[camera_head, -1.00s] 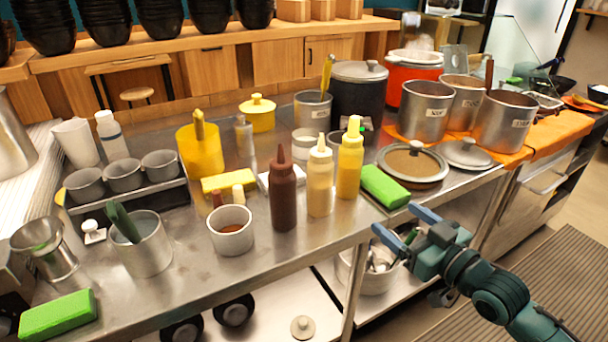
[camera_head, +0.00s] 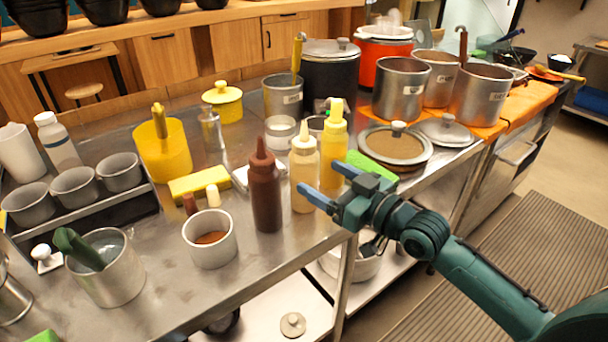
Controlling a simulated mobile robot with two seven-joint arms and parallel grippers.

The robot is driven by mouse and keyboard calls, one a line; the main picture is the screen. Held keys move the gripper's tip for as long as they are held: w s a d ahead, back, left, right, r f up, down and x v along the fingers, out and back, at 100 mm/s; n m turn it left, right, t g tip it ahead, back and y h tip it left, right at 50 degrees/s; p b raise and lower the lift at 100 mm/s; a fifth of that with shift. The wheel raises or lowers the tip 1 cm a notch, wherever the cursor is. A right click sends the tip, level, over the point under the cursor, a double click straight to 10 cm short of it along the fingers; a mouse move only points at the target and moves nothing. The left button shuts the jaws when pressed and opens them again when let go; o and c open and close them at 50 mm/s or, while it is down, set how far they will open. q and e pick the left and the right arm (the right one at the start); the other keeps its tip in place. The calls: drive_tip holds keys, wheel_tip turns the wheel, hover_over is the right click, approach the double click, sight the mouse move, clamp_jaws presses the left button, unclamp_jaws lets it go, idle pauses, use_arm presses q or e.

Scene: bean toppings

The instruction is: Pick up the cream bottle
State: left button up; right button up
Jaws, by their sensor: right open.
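The cream bottle (camera_head: 303,163), a pale squeeze bottle with a pointed tip, stands upright near the front edge of the steel counter. It is between a brown bottle (camera_head: 265,190) on its left and a yellow bottle (camera_head: 333,142) on its right. My right gripper (camera_head: 320,180) comes in from the right and is open and empty. Its blue fingers point at the lower part of the cream bottle. One fingertip overlaps that bottle's base in the picture and the other overlaps the yellow bottle; I cannot tell whether they touch. My left gripper is out of view.
A green sponge (camera_head: 372,164) lies behind the gripper. A round pan with a glass lid (camera_head: 390,146) and several steel pots are at the back right. A small white cup (camera_head: 209,250) stands left of the brown bottle. The counter's front edge runs below my gripper.

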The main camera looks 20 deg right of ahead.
sight(305, 122)
drive_tip(key=shift+x, duration=2.95)
drive_tip(key=shift+r, duration=0.1)
drive_tip(key=shift+c, duration=0.6)
drive_tip(key=c, duration=0.7)
wheel_tip(305, 122, up, 10)
drive_tip(key=shift+r+p, duration=0.1)
drive_tip(key=shift+p, duration=0.75)
drive_tip(key=shift+o, duration=1.2)
drive_tip(key=shift+c, duration=0.8)
